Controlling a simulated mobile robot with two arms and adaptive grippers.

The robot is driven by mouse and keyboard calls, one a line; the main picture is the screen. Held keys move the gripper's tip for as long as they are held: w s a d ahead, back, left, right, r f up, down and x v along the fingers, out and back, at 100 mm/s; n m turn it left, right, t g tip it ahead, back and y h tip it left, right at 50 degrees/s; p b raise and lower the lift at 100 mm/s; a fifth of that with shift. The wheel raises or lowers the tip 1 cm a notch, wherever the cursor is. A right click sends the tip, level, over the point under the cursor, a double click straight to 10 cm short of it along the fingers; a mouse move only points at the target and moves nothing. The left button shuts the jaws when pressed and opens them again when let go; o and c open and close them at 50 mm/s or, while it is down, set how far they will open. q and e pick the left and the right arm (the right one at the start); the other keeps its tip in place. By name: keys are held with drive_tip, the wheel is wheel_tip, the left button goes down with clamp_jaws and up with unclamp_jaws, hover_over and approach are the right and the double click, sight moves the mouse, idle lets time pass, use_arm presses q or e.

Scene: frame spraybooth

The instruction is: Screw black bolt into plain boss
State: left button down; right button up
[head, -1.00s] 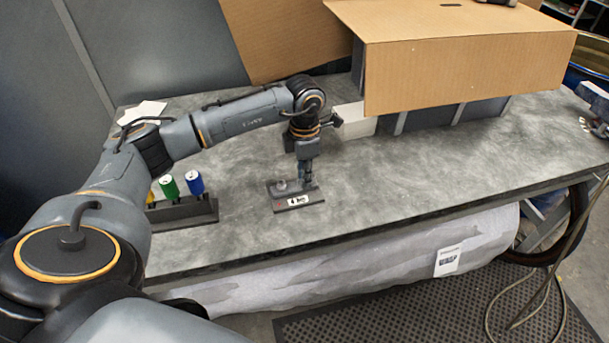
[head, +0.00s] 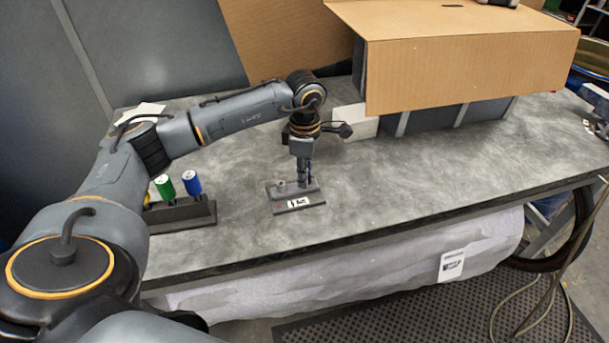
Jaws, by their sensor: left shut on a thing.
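A small dark fixture block (head: 275,208) with a white label stands on the grey bench. A light round boss (head: 281,185) sticks up at its left end. My left gripper (head: 306,183) points down over the right end of the block and is shut on the black bolt. The fingers hide the bolt and the boss under it, so I cannot tell how deep the bolt sits. My right gripper is out of view.
A dark rack (head: 183,216) with a green-handled tool (head: 165,188) and a blue-handled tool (head: 192,183) stands left of the block. The bench (head: 420,170) right of the block is clear.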

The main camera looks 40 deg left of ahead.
use_arm(q)
drive_tip(key=shift+f+m+b, duration=0.15)
drive_tip(key=shift+m+b, duration=0.25)
drive_tip(key=shift+m, duration=1.1)
drive_tip(key=shift+w+m+b, duration=0.15)
drive_tip(key=shift+m+b, duration=0.5)
drive_tip(key=shift+m, duration=1.65)
drive_tip(key=c, duration=1.5)
unclamp_jaws()
drive_tip(key=shift+o, duration=0.2)
